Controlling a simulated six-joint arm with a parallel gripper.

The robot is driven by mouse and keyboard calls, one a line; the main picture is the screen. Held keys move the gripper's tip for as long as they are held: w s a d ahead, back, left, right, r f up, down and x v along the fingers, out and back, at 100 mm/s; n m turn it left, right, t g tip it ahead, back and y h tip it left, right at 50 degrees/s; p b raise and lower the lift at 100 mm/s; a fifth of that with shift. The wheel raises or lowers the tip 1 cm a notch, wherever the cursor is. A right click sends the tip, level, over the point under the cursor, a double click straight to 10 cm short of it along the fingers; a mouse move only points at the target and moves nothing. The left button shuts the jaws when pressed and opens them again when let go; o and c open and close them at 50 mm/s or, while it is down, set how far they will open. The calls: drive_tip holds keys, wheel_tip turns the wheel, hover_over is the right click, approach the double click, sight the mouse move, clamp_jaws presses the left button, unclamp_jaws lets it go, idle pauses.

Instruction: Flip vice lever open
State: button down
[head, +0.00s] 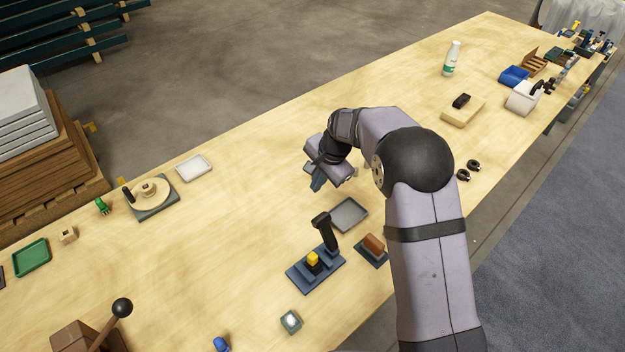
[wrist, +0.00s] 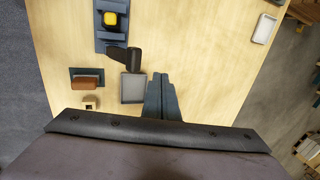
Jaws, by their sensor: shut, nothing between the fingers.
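The vice (head: 300,277) is a dark blue block on the bench, with a yellow piece (head: 313,258) between its jaws. Its black lever (head: 328,234) stands up at the far end, with a wider head at the top. In the wrist view the vice (wrist: 117,7) is at the top, left of centre, with the yellow piece (wrist: 110,19) and the lever (wrist: 124,57) below it. My gripper (head: 316,186) is shut and empty above the bench, beyond the vice and apart from the lever. Its fingers also show in the wrist view (wrist: 160,79).
A grey tray (head: 349,214) lies between my gripper and the vice's right side. A brown block (head: 374,243) sits on a dark base right of the vice. A small glass-topped cube (head: 291,321) lies in front.

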drive_tip(key=shift+w+a+r+b, duration=0.35)
drive_tip(key=shift+w+a+r, duration=0.3)
drive_tip(key=shift+a+r, duration=0.05)
drive_tip(key=s+d+f+n+g+h, duration=0.1)
drive_tip(key=s+d+f+n+g, duration=0.15)
drive_tip(key=s+f+n, duration=0.4)
drive_tip(key=s+d+f+n+g+h, duration=0.1)
drive_tip(key=s+d+f+n, duration=0.2)
drive_tip(key=s, duration=0.6)
drive_tip(key=s+d+r+n+g+b, duration=0.1)
drive_tip(key=s+d+r, duration=0.1)
drive_tip(key=s+d, duration=0.6)
drive_tip(key=s+d+r+b, duration=0.15)
drive_tip(key=s+d, duration=0.25)
drive_tip(key=s, duration=0.7)
drive_tip(key=shift+w+d+r+m+t+h+b, duration=0.3)
drive_tip(key=shift+w+d+r+m+t+b, duration=0.45)
drive_tip(key=shift+w+d+r+t+b, duration=0.35)
